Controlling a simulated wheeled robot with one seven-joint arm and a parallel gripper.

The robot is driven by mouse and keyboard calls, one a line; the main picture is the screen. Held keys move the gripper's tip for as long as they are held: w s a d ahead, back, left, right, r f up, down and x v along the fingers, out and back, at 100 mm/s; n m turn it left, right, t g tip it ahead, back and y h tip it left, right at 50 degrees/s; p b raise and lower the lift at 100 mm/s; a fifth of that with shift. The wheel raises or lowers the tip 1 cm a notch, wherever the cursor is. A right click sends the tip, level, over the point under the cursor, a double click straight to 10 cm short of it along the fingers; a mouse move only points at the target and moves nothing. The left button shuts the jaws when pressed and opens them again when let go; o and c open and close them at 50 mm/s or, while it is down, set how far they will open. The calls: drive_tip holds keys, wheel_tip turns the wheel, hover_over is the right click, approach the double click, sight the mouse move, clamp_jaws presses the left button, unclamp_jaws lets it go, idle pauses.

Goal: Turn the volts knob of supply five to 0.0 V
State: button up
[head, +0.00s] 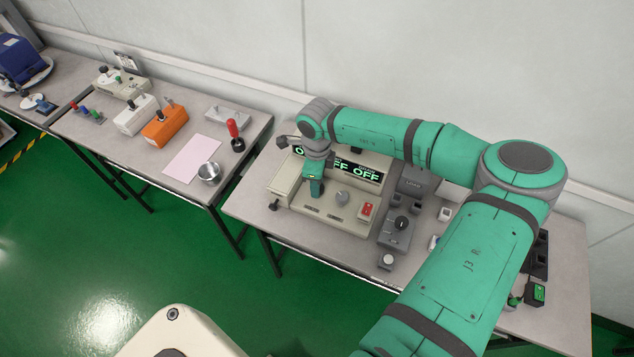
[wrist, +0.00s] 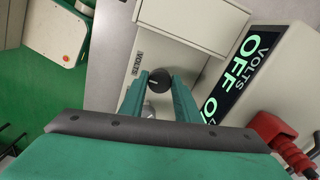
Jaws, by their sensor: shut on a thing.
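A beige power supply (head: 330,216) stands on the right bench, its lit display (head: 366,173) reading OFF in green. In the wrist view, the display (wrist: 237,72) shows OFF beside the word VOLTS. My gripper (head: 314,194) reaches down onto the left part of the supply's front panel. In the wrist view my gripper (wrist: 158,92) has its two green fingers on either side of a dark round knob (wrist: 158,79), shut on it. A small VOLTS label (wrist: 137,63) lies beside this knob. The supply's number is not readable.
A second, grey knob (head: 342,197) and a red switch (head: 367,210) are right of my gripper on the panel. A grey box with a black knob (head: 401,223) stands close on the right. The left bench holds a metal bowl (head: 209,172) and an orange box (head: 165,128).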

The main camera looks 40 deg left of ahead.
drive_tip(key=shift+r, duration=0.1)
drive_tip(key=o, duration=1)
drive_tip(key=shift+o, duration=0.2)
wheel_tip(320, 180, up, 11)
drive_tip(key=shift+s+f, duration=0.1)
drive_tip(key=shift+f, duration=0.1)
